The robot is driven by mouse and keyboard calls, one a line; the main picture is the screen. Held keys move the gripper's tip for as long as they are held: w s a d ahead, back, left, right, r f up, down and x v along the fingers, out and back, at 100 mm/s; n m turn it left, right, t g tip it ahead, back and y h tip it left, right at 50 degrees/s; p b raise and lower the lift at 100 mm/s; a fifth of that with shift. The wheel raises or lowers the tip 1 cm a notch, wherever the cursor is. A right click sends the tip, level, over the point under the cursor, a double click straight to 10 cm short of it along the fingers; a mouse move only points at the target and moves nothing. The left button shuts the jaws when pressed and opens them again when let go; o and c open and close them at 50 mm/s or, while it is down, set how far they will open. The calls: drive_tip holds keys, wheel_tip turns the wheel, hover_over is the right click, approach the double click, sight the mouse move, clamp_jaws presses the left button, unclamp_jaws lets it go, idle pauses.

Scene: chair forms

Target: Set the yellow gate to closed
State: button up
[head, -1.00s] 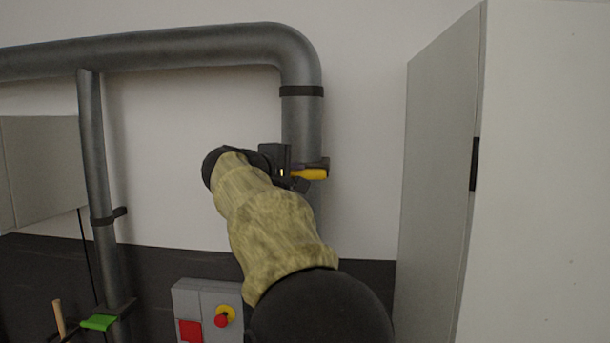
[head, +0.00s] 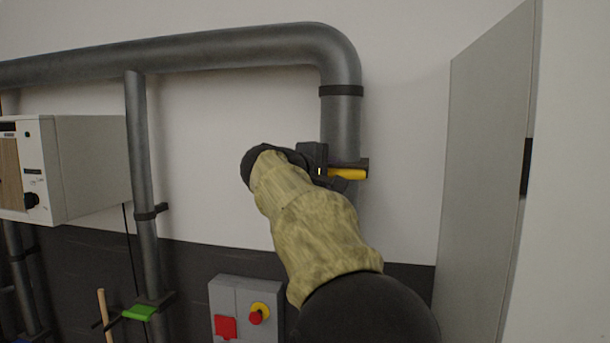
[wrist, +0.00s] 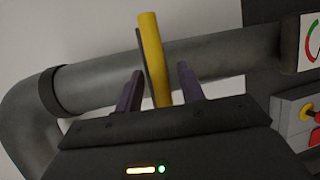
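The yellow gate (head: 347,174) is a flat yellow handle at a dark bracket on the thick grey vertical pipe (head: 341,128), right of centre in the head view. In the wrist view the yellow handle (wrist: 154,60) stands across the pipe (wrist: 205,62), between the fingers of my gripper (wrist: 158,90). The fingers are apart, with a gap visible on the right side of the handle; the left finger looks close to it. In the head view my gripper (head: 322,166) is at the handle's left end, and my arm hides part of the pipe below.
A grey cabinet (head: 485,150) stands close on the right. A thinner pipe (head: 142,190) with a green handle (head: 139,313) is left, beside a white wall unit (head: 90,165). Wall between the pipes is bare.

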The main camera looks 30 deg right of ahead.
drive_tip(key=b+v, duration=0.4)
drive_tip(key=v, duration=1.2)
drive_tip(key=shift+a+b, duration=0.15)
drive_tip(key=shift+b, duration=0.25)
drive_tip(key=shift+s, duration=0.1)
drive_tip(key=w+a+f+n+y, duration=0.1)
drive_tip(key=w+a+f+y, duration=0.15)
drive_tip(key=f, duration=0.85)
drive_tip(key=w+a+f+n+y+b, duration=0.1)
drive_tip(key=a+f+y, duration=0.15)
drive_tip(key=f, duration=0.85)
drive_tip(key=w+a+f+y, duration=0.15)
drive_tip(key=f+y, duration=0.25)
drive_tip(key=f, duration=0.6)
drive_tip(key=s+a+f+m+g+y, duration=0.1)
drive_tip(key=s+a+f+m+y, duration=0.1)
drive_tip(key=s+f, duration=0.3)
drive_tip(key=s+a+f+m+g+y, duration=0.1)
drive_tip(key=s+f, duration=0.4)
drive_tip(key=f, duration=0.6)
drive_tip(key=s+a+f+m+g+y, duration=0.1)
drive_tip(key=s+a+f+m+y, duration=0.1)
drive_tip(key=s+f, duration=0.4)
wheel_tip(320, 180, down, 3)
drive_tip(key=shift+a+r+m+y+b, duration=0.1)
drive_tip(key=shift+a+m+y+b, duration=0.35)
drive_tip(key=shift+m, duration=0.75)
drive_tip(key=shift+w, duration=0.1)
